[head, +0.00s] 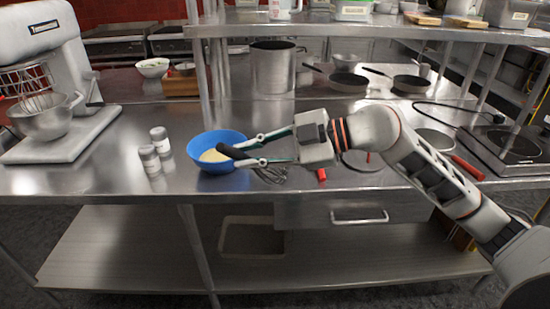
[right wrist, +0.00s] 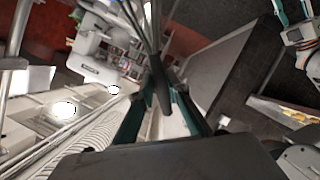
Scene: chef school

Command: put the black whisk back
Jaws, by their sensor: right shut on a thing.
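My right gripper (head: 236,155) reaches in from the right at the front of the counter and is shut on the black whisk (head: 232,152). The whisk's dark handle lies between the fingertips, and its wires (head: 270,175) show below the lower finger, pointing down and right. In the right wrist view the handle (right wrist: 160,88) stands between the teal fingers with the wires running to the top edge. The handle overlaps the blue bowl (head: 203,162) in the head view; I cannot tell if they touch. My left gripper appears only partly in the right wrist view (right wrist: 280,14), its jaws unclear.
A steel pot (head: 273,68) and pans (head: 348,82) stand behind. A small red item (head: 321,174) lies near the counter's front edge.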

